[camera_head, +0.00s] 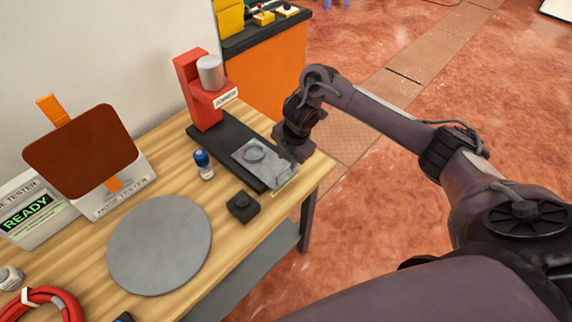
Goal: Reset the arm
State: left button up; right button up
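My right arm comes in from the right and bends down at its wrist near the table's right end. My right gripper (292,152) hangs beside the right edge of a grey plate with a ring mark (262,160). Its fingers are hidden or too dark to make out, so I cannot tell whether it is open, or whether it touches the plate. No held object shows. My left gripper is not in view.
A red press (203,112) stands behind the plate on a dark base. A blue-capped vial (203,164), a small black block (243,207) and a grey disc (160,245) are on the wooden table (225,228). A tester (35,212) reads READY. Open floor lies right.

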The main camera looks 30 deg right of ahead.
jog(key=shift+s+r, duration=0.2)
jog(key=shift+r, duration=0.95)
